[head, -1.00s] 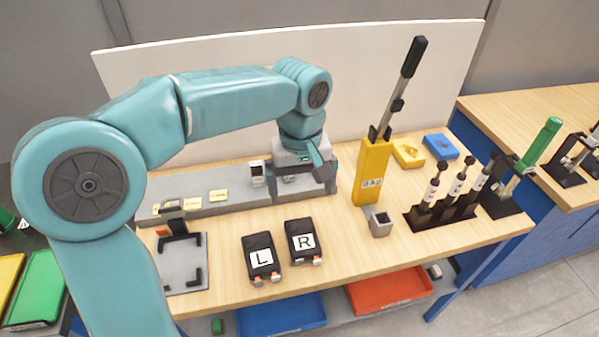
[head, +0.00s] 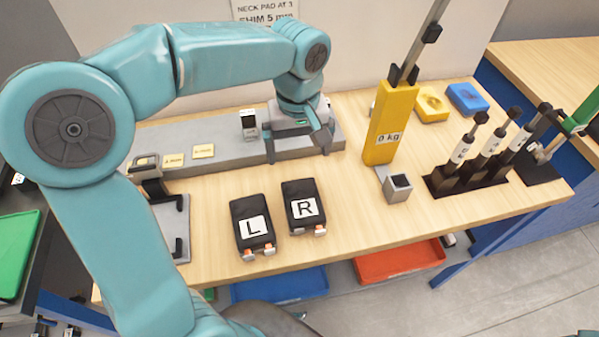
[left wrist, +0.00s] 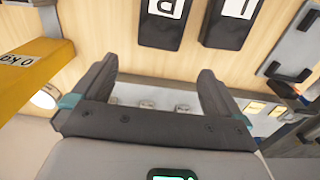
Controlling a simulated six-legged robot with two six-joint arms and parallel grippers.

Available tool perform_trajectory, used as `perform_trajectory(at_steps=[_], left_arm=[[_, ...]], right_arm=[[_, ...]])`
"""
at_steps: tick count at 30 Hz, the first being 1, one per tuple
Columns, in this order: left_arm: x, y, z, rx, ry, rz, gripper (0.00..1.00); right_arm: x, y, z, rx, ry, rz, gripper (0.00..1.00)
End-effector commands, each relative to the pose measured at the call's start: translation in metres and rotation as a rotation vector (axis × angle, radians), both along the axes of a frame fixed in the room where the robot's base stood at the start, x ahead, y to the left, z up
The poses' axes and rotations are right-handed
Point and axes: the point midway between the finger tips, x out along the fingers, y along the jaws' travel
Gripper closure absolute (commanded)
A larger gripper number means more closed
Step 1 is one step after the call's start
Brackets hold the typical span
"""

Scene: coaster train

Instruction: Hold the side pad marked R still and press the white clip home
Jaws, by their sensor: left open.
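The black side pad marked R (head: 303,207) lies flat on the wooden bench, right of the pad marked L (head: 252,224). Small white and orange pieces (head: 308,231) sit at the R pad's near edge; how far the white clip is seated is too small to tell. My left gripper (head: 298,150) is open and empty behind the pads, beside the grey rail. In the left wrist view its spread fingers (left wrist: 152,88) have nothing between them, and the R pad (left wrist: 163,22) appears upside down beyond them. My right gripper is not in view.
A yellow post marked 0 kg (head: 388,125) stands right of my left gripper, with a small grey block (head: 397,188) near its foot. Black-handled tools (head: 490,145) stand in a rack at right. A grey fixture (head: 172,220) lies left of the pads. Bare bench surrounds the pads.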

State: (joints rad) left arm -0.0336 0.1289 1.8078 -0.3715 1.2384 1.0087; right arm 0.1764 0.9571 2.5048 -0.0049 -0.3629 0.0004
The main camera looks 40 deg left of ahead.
Motion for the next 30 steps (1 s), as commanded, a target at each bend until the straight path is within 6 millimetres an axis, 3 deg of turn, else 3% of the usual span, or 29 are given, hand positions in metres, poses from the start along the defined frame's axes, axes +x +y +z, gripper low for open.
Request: perform_trajectory(at_steps=[9,15,21,30], left_arm=[[0.000,-0.001,-0.073,-0.001,0.006,0.000,0.00],[0.002,0.000,-0.107,-0.002,0.006,0.000,0.00],[0.004,0.001,-0.122,-0.001,0.002,0.001,0.00],[0.004,0.001,-0.124,-0.002,0.001,0.001,0.00]], right_arm=[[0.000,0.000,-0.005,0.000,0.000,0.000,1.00],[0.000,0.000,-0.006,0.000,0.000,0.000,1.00],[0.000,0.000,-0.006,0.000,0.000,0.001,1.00],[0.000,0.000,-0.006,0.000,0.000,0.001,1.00]])
